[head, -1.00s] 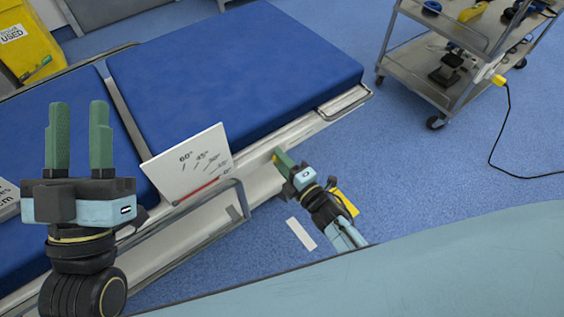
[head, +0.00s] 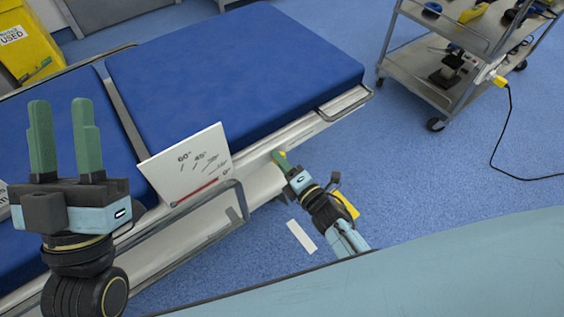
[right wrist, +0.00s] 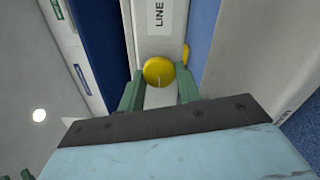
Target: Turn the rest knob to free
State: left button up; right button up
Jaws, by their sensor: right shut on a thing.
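The rest knob (right wrist: 158,71) is a round yellow knob with a thin pale mark on its face, set on the pale side rail of the operating table. My right gripper (right wrist: 160,92) has its green fingers on either side of the knob and is shut on it. In the head view my right gripper (head: 280,160) is at the table's side, with only a sliver of yellow showing by its fingertips. My left gripper (head: 62,125) points up, open and empty, above the table's left part.
The blue operating table (head: 230,65) runs across the view. A white angle scale card (head: 187,165) and a metal side rail (head: 190,205) stand left of my right gripper. A steel trolley (head: 430,85) is at the upper right.

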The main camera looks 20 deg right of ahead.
jog(key=o, duration=1)
jog(key=shift+c, duration=0.2)
jog(key=shift+s, duration=0.1)
pick_arm(q)
jog(key=w+f+g+y+p, duration=0.2)
jog(key=w+f+g+p, duration=0.1)
jog(key=f+g, duration=0.4)
jog(key=shift+w+f+y+p, duration=0.3)
jog(key=shift+w+f+p, duration=0.1)
jog(key=shift+f, duration=0.1)
pick_arm(e)
jog(key=v, duration=1.3)
jog(key=shift+s, duration=0.1)
